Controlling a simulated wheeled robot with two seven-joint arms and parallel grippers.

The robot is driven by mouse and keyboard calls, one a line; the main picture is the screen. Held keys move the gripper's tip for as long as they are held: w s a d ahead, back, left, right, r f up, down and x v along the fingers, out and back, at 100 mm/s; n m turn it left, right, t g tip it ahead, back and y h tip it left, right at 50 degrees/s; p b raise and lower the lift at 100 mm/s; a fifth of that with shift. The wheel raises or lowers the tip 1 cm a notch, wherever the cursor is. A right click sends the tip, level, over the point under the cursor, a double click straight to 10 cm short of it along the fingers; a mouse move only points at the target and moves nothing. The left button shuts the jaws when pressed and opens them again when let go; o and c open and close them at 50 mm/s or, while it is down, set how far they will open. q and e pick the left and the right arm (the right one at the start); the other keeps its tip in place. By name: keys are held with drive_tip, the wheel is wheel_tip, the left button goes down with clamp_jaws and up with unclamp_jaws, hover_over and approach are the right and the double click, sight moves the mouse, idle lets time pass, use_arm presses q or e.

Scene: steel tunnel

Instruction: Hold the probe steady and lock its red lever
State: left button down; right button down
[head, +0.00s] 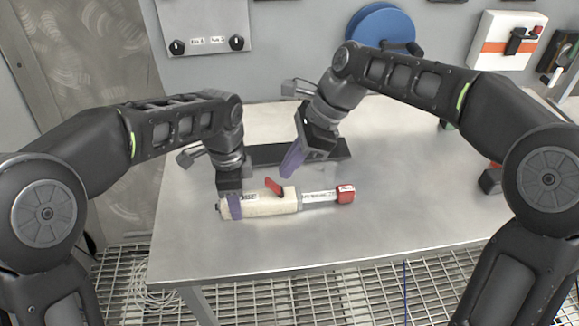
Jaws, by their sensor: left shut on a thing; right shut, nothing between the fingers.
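The probe (268,206) lies along the front part of the steel table, with a cream body, a silver rod section with a printed label, and a red cap at its right end. Its red lever (273,187) stands tilted up from the body near the middle. My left gripper (234,206) is shut on the probe's left end, with a purple finger in front of the body. My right gripper (291,160) is shut and empty, above and slightly right of the lever, apart from it. The far side of the probe under my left gripper is hidden.
A dark flat bar (262,154) lies on the table (400,200) behind the probe. A blue reel (381,26) and a white panel with an orange stripe (506,45) are at the back wall.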

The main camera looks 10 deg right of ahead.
drive_tip(key=shift+r, duration=0.3)
drive_tip(key=v, duration=0.7)
drive_tip(key=shift+d+r, duration=0.15)
drive_tip(key=shift+r, duration=0.05)
idle(0.3)
use_arm(q)
drive_tip(key=c, duration=0.7)
unclamp_jaws()
wheel_tip(320, 180, up, 8)
drive_tip(key=shift+f, duration=0.2)
drive_tip(key=shift+s+f, duration=0.1)
use_arm(e)
drive_tip(key=shift+s+f, duration=0.1)
